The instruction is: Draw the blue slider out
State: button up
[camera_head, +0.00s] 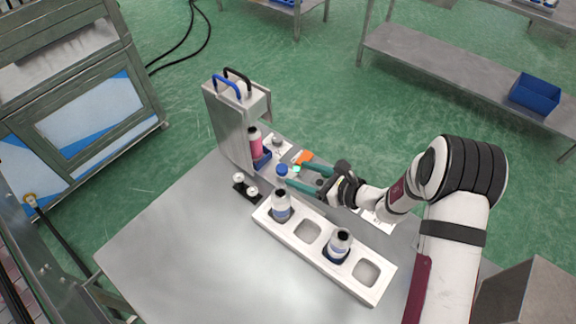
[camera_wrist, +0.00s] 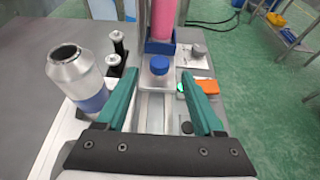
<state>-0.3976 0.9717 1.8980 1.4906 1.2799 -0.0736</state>
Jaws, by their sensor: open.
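The blue slider's round blue knob (camera_wrist: 159,65) stands on a pale block at the front of the slide, and also shows in the head view (camera_head: 282,170). Behind it, the slider's blue cradle (camera_head: 262,160) holds an upright pink can (camera_head: 255,146) at the foot of the grey press (camera_head: 232,125). The can also shows in the wrist view (camera_wrist: 163,18), its top cut off. My gripper (camera_wrist: 158,76) is open and empty. Its green fingers lie to the left and right of the knob in the wrist view, with gaps on both sides. Contact is not visible.
A white rack (camera_head: 328,262) with two bottles and empty sockets lies in front. Two small white-topped posts (camera_head: 245,187) stand left of the slide. An orange part (camera_wrist: 206,87) lies close to my right finger. The table (camera_head: 190,250) is clear at left.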

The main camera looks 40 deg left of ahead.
aim_at(283, 168)
jog(key=x, duration=0.5)
jog(key=shift+a, duration=0.35)
grip_shut()
dwell(1.0)
